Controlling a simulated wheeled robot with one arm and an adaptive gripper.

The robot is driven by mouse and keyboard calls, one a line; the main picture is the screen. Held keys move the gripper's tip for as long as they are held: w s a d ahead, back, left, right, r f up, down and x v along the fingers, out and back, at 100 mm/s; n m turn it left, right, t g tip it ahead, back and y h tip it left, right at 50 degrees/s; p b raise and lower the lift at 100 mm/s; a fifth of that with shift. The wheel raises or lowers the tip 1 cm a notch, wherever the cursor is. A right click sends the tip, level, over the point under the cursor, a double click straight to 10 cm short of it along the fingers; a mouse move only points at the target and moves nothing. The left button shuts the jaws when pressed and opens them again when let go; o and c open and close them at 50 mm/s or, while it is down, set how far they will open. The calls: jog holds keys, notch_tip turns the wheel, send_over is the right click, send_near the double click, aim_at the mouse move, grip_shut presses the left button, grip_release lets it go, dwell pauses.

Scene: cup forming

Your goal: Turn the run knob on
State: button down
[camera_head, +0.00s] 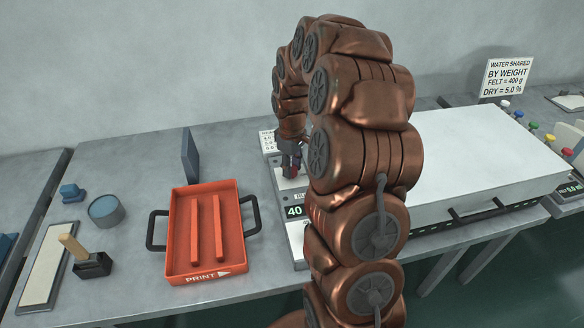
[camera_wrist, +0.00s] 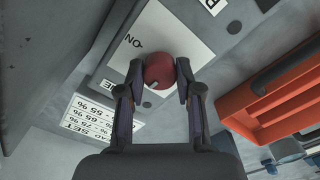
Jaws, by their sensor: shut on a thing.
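The run knob (camera_wrist: 159,70) is round and dark red with a pale mark near its lower edge. It sits on a white label plate (camera_wrist: 150,35) with "NO" lettering seen rotated in the wrist view. My gripper (camera_wrist: 160,85) has a finger on each side of the knob and is shut on it. In the head view my gripper (camera_head: 290,168) reaches down to the machine panel (camera_head: 292,228), left of my arm. Only a little red shows between the fingers there, and my arm hides much of the panel.
An orange tray (camera_head: 237,205) with black handles and two bars stands left of the panel. A blue upright plate (camera_head: 190,157) is behind it. A large white-topped unit (camera_head: 480,150) stands right. A round grey tin (camera_head: 106,211) and a stamp (camera_head: 92,265) lie far left.

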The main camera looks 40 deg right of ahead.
jog(key=m+b, duration=0.3)
jog(key=b, duration=0.1)
jog(key=shift+f+m, duration=0.2)
jog(key=shift+m, duration=0.2)
jog(key=m+b, duration=0.3)
jog(key=m, duration=0.1)
jog(key=shift+m, duration=0.3)
jog(key=m+b, duration=0.1)
jog(key=m, duration=0.3)
jog(key=shift+r+m+b, duration=0.15)
jog(key=shift+m+b, duration=0.15)
jog(key=shift+b, duration=0.1)
jog(key=shift+m+b, duration=0.3)
jog(key=shift+m, duration=1.9)
jog(key=c, duration=0.8)
grip_release()
jog(key=shift+o, duration=0.2)
